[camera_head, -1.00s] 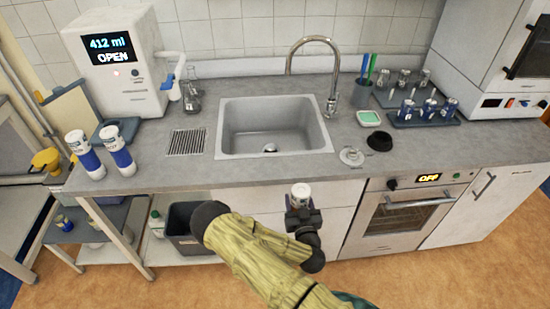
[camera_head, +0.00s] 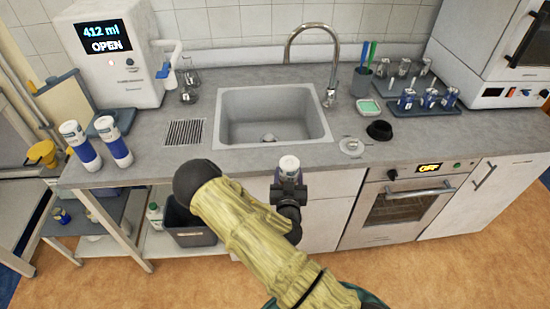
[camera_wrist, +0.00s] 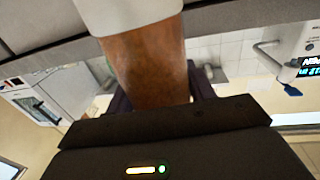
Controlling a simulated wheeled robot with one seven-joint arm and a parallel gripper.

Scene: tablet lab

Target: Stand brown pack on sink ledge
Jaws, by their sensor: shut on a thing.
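My gripper (camera_head: 290,183) is shut on the brown pack, which has a white cap (camera_head: 289,164). In the wrist view the pack's brown body (camera_wrist: 148,65) fills the space between the dark fingers. In the head view only the cap shows clearly, and it looks roughly upright in front of the counter's front edge. The sink (camera_head: 270,92) is a grey basin set in the counter, just beyond the pack. The strip of counter in front of it, the sink ledge (camera_head: 245,157), looks bare.
Two blue-and-white bottles (camera_head: 116,148) stand at the counter's left. A drain grille (camera_head: 185,132) lies left of the sink. A glass lid (camera_head: 351,147) and a black bowl (camera_head: 380,130) are to its right. A curved tap (camera_head: 330,85) stands behind the basin.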

